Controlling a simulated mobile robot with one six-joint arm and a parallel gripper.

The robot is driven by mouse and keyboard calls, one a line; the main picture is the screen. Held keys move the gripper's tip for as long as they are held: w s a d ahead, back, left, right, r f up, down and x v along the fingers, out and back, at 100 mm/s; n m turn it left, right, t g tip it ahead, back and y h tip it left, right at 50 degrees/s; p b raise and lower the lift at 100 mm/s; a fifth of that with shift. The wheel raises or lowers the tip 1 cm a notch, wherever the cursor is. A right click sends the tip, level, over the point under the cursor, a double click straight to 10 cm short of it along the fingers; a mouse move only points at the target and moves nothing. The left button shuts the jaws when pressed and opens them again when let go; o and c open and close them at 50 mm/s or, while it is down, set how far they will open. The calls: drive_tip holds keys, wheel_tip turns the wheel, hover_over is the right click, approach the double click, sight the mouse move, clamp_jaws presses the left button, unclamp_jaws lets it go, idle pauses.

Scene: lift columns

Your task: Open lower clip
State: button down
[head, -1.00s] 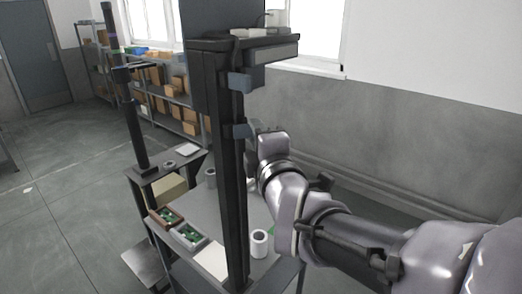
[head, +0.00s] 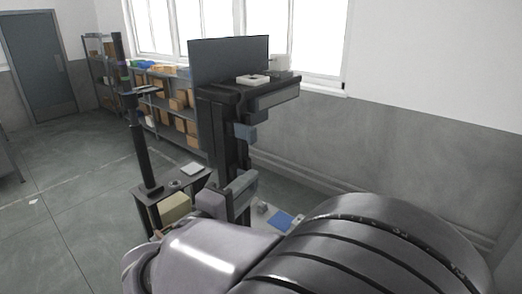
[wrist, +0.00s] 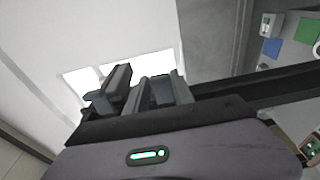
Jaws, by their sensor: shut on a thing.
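The dark upright column (head: 227,150) stands in the middle of the head view. The upper clip (head: 246,131), a small blue-grey block, sticks out from its right side. The lower clip (head: 241,186) is below it, beside my arm, and partly hidden. My gripper is largely hidden behind my arm in the head view. In the wrist view my gripper (wrist: 143,92) shows two grey fingers, shut on the lower clip, with blue-grey parts showing beside them. Where exactly the fingers touch the clip is hard to see.
A shelf with a drawer unit (head: 275,93) and a dark panel (head: 229,80) tops the column. A blue item (head: 281,220) lies on the bench below. A second thin column (head: 146,150) stands to the left. Storage racks with boxes (head: 180,105) stand behind.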

drive_tip(key=shift+a+m+g+h, duration=0.15)
drive_tip(key=shift+m+g+h, duration=0.15)
drive_tip(key=shift+m+h, duration=0.1)
drive_tip(key=c, duration=1.3)
unclamp_jaws()
drive_tip(key=shift+o, duration=1.1)
drive_tip(key=shift+w, duration=0.1)
drive_tip(key=v, duration=1.7)
drive_tip(key=shift+s+p, duration=0.3)
drive_tip(key=shift+p, duration=0.1)
